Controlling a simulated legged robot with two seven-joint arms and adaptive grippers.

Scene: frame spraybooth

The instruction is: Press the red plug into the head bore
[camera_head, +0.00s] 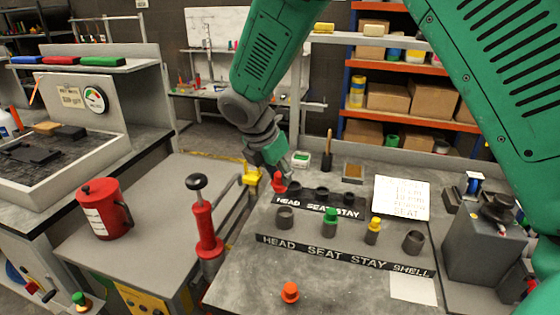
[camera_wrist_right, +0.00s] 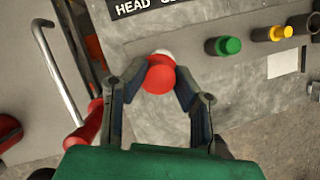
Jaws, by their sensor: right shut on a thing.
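My right gripper (camera_head: 277,172) is shut on the red plug (camera_head: 279,183). In the right wrist view, the red plug (camera_wrist_right: 159,76) sits between the two fingertips (camera_wrist_right: 158,82). In the head view, the plug shows beyond and above the open grey head bore (camera_head: 285,219), with a visible gap between them. This bore stands behind the HEAD end of the front label strip (camera_head: 345,256). In the wrist view the plug and fingers hide the bore. My left gripper is not in view.
Beside the head bore stand a green plug (camera_head: 330,216), a yellow plug (camera_head: 375,224) and an open grey tube (camera_head: 413,242). Darker tubes stand behind the rear label strip (camera_head: 318,208). An orange-red plug (camera_head: 290,291) stands near the front. A red-handled lever (camera_head: 205,228) rises at left.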

